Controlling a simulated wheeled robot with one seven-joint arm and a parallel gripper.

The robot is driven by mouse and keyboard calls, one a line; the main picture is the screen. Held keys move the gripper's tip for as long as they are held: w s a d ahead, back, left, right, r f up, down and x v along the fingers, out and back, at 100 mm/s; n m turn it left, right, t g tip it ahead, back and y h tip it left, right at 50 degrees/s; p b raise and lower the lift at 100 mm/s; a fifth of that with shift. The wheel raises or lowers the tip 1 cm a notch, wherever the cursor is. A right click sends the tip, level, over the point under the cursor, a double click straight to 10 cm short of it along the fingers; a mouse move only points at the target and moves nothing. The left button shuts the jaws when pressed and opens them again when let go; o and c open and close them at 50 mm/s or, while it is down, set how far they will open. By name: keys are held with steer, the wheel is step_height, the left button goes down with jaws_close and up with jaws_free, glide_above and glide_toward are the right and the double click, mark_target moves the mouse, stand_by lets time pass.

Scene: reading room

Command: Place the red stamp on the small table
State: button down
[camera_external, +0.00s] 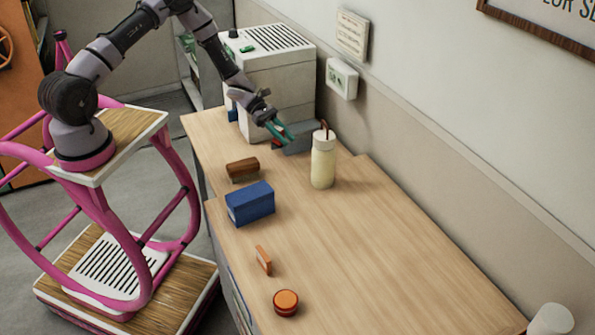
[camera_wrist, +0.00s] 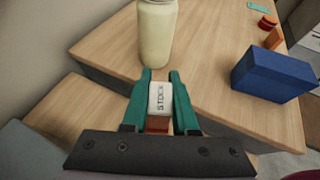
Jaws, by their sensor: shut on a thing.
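My gripper (camera_external: 283,133) has teal fingers and is over the far part of the wooden surfaces, close to the white machine. In the wrist view my gripper (camera_wrist: 158,90) is shut on the red stamp (camera_wrist: 157,124). The stamp has a white face with dark lettering like "STOCK" and a reddish-brown part below it. In the external view the fingers mostly hide it. A wooden tabletop (camera_wrist: 90,112) lies beneath the gripper, beside a larger wooden top (camera_wrist: 110,48) with a dark edge. I cannot tell for sure which is the small table, or whether the stamp touches anything.
A cream bottle (camera_external: 323,165) stands right of my gripper. A white machine (camera_external: 275,90) and a dark grey box (camera_external: 300,140) are close behind. A brown block (camera_external: 242,168), blue box (camera_external: 250,204), orange piece (camera_external: 263,260) and orange-red round item (camera_external: 286,302) line the left side. The right side is clear.

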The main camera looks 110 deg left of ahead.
step_height(320, 180, down, 13)
steer(key=shift+f, duration=0.1)
stand_by(0.5)
steer(key=c, duration=0.7)
jaws_free()
steer(key=shift+f, duration=0.1)
